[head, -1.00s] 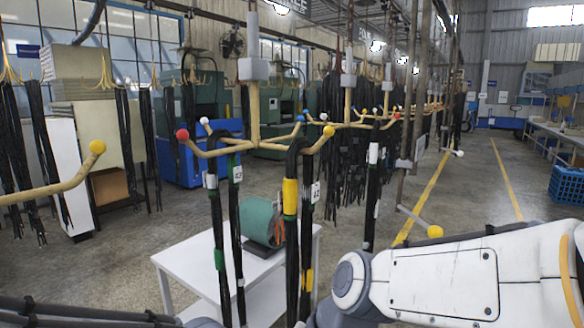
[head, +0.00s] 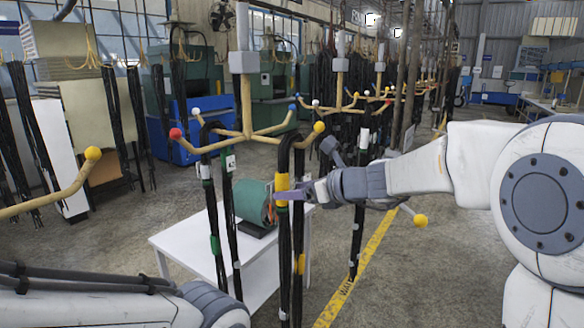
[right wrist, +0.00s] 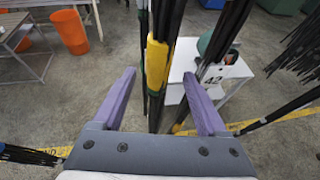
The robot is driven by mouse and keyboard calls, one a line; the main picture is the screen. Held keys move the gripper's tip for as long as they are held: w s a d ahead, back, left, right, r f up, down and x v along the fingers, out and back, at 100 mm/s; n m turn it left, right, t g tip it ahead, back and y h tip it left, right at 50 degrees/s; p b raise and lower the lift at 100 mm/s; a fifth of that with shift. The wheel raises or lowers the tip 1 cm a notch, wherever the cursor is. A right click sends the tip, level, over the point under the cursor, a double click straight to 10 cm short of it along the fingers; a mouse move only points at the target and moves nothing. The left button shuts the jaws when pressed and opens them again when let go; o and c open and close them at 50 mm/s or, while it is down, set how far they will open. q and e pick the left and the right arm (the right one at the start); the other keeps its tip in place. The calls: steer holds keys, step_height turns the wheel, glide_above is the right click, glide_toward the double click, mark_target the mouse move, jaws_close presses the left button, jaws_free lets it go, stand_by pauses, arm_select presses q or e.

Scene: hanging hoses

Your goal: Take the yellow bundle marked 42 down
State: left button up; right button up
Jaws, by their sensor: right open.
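The yellow bundle (head: 283,224) is black hose with yellow bands, draped over the yellow-tipped arm of a wooden hook (head: 318,127) and hanging on both sides. My left gripper is out of view.
A green-banded bundle (head: 214,245) hangs close on the left, on the same hook. Another bundle (head: 358,225) hangs behind my right wrist. A white table (head: 185,243) with a green drum (head: 254,203) stands behind. A yellow-tipped hook (head: 92,154) juts in at left.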

steer(key=x, duration=0.2)
steer(key=p+x, duration=0.1)
steer(key=x, duration=0.1)
steer(key=shift+w+a+f, duration=0.1)
steer(key=shift+a+f, duration=0.15)
steer(key=shift+f, duration=0.1)
jaws_close()
stand_by(1.0)
steer(key=shift+r, duration=0.25)
